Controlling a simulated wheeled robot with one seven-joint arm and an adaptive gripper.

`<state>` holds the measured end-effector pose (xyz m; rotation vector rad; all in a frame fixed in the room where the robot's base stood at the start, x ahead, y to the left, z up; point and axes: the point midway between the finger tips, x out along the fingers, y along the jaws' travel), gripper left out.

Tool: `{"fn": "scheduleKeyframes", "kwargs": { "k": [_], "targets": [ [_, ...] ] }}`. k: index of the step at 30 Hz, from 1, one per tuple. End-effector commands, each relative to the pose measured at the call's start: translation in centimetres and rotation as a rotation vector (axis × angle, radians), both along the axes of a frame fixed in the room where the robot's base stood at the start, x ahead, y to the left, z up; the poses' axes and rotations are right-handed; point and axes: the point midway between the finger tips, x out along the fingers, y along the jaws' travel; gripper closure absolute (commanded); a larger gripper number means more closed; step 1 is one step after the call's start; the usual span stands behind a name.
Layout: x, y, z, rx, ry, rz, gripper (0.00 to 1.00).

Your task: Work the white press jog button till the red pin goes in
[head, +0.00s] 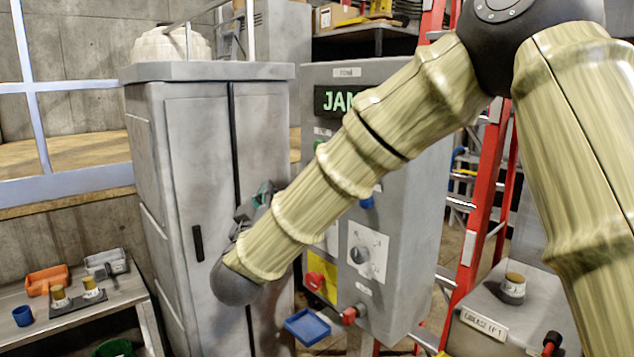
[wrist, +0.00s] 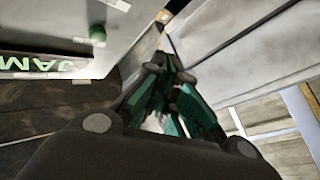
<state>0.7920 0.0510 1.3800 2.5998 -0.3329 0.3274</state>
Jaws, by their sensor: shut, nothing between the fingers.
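The grey control panel (head: 405,200) stands at the middle, partly behind my arm. Its screen (head: 332,100) shows green letters starting "JAM"; the rest is covered. My gripper (head: 264,190) is shut and empty, in front of the grey cabinet, left of the panel. In the wrist view its teal fingers (wrist: 172,92) are together, with the panel face (wrist: 55,25) at upper left and a green button (wrist: 97,33) on it. I cannot make out the white press jog button or the red pin in either view; my arm hides part of the panel.
Lower on the panel are a black selector (head: 360,255), a red button on a yellow plate (head: 314,281) and a red knob (head: 349,315). A blue tray (head: 307,327) lies below. A tall cabinet (head: 190,130) stands left, a red ladder (head: 490,190) right.

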Motion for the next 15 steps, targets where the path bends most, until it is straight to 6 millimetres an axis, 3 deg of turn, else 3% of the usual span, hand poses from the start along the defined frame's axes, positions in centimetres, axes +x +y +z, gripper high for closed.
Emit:
{"fn": "scheduleKeyframes", "kwargs": {
  "k": [15],
  "targets": [
    [0.5,-1.4,0.0,0.001,0.001,-0.011,1.00]
  ]
}}
